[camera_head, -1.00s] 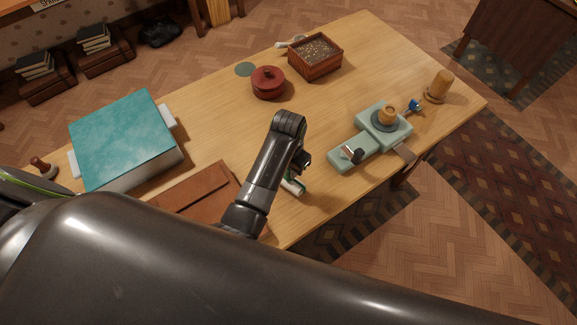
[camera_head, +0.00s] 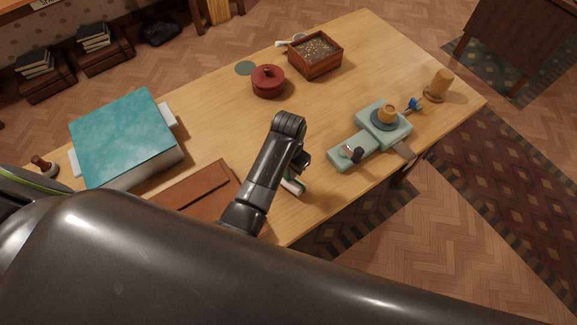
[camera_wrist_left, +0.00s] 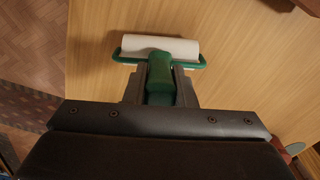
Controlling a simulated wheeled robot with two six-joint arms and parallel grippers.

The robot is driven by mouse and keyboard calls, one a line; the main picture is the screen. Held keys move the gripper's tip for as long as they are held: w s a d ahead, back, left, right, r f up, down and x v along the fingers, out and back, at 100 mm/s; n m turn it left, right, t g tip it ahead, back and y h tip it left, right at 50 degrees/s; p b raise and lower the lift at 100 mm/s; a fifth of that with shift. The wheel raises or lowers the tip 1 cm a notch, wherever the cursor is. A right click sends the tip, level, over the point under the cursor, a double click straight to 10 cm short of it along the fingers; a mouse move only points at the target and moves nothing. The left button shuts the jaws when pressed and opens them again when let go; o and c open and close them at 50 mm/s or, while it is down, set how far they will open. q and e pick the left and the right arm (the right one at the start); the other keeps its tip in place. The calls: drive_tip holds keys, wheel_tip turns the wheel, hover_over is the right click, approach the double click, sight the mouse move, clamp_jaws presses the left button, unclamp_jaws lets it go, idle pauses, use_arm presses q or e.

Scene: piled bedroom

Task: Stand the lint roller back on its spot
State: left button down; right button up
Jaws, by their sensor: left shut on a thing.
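The lint roller has a white roll (camera_wrist_left: 160,46) and a green frame and handle (camera_wrist_left: 161,78). In the left wrist view my left gripper (camera_wrist_left: 160,88) is shut on the green handle, with one finger on each side. The roll lies crosswise beyond the fingertips, over the wooden tabletop. In the head view only a small white and green part of the lint roller (camera_head: 293,187) shows beside my left gripper (camera_head: 301,172), near the table's front edge. The arm hides the rest. A flat green disc (camera_head: 245,68) lies bare on the table's far side. My right gripper is not in view.
A lidded red pot (camera_head: 268,82) stands close to the disc, with a wooden box (camera_head: 315,56) beyond it. A large teal book (camera_head: 125,135) and a brown leather folder (camera_head: 195,190) lie left. A pale green scale-like device (camera_head: 350,171) stands right. The table's middle is clear.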

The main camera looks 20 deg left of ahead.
use_arm(q)
drive_tip(key=shift+f, duration=0.6)
drive_tip(key=c, duration=1.1)
unclamp_jaws()
wheel_tip(320, 180, up, 3)
drive_tip(key=shift+r+p, duration=0.1)
drive_tip(key=shift+p, duration=1.1)
drive_tip(key=shift+r, duration=2.4)
